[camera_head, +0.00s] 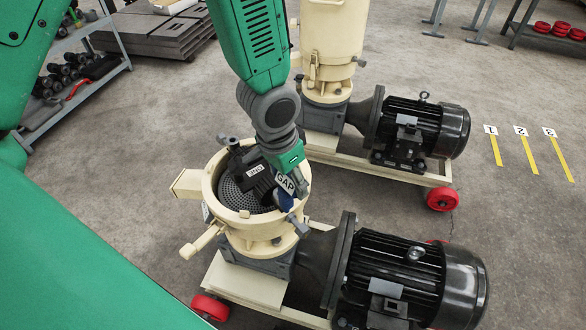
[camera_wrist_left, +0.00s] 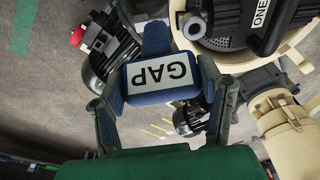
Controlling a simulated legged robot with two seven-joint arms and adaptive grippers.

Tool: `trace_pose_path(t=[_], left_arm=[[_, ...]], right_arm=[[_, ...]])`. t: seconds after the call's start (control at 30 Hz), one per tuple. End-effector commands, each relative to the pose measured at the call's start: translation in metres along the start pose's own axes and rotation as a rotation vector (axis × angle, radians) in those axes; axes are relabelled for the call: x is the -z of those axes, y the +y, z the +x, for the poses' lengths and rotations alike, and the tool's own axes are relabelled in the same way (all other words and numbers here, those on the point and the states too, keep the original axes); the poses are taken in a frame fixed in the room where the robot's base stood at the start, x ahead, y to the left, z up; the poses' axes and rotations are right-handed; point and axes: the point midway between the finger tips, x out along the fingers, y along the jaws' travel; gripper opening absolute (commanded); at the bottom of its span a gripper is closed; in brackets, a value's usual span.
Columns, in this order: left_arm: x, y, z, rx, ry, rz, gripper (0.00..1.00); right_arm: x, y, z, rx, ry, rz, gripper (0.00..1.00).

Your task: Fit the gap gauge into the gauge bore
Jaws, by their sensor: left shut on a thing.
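The gap gauge (camera_head: 285,201) is blue with a white GAP label, held over the right rim of the near mill's chamber. In the left wrist view, the gap gauge (camera_wrist_left: 160,78) sits between both fingers, its label upside down and a narrower blue part extending beyond. My left gripper (camera_head: 287,177) is shut on it. The near mill's open cream chamber (camera_head: 213,183) holds a perforated die plate (camera_head: 230,190) and a dark roller labelled ONE (camera_head: 256,170); the roller also shows in the wrist view (camera_wrist_left: 268,22). I cannot pick out the gauge bore. My right gripper is not in view.
The near mill's black motor (camera_head: 440,275) lies to the right of the chamber. A second cream mill (camera_head: 333,35) with its motor (camera_head: 425,125) stands behind. A shelf (camera_head: 95,75) with dark parts is at left. Floor is open at right, with numbered yellow strips (camera_head: 527,153).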

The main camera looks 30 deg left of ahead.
Motion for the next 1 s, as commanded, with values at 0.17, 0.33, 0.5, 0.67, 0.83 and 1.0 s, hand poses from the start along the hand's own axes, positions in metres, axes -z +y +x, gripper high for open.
trace_pose_path(t=[0.17, 0.33, 0.5, 0.67, 0.83, 1.0], left_arm=[[0.018, -0.009, -0.035, -0.048, -0.003, 0.315, 0.10], [0.030, -0.024, -0.050, -0.082, -0.005, 0.578, 0.10], [0.035, -0.037, -0.056, -0.103, -0.007, 0.748, 0.10], [0.036, -0.043, -0.056, -0.112, -0.009, 0.816, 0.10], [0.036, -0.045, -0.055, -0.112, -0.009, 0.826, 0.10], [0.036, -0.045, -0.055, -0.112, -0.009, 0.824, 0.10]], right_arm=[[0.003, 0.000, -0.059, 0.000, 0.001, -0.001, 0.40], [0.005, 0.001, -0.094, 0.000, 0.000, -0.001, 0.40], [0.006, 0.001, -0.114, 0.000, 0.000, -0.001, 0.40], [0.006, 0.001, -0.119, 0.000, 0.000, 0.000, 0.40], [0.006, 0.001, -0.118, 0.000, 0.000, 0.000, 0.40], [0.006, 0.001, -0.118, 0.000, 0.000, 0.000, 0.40]])
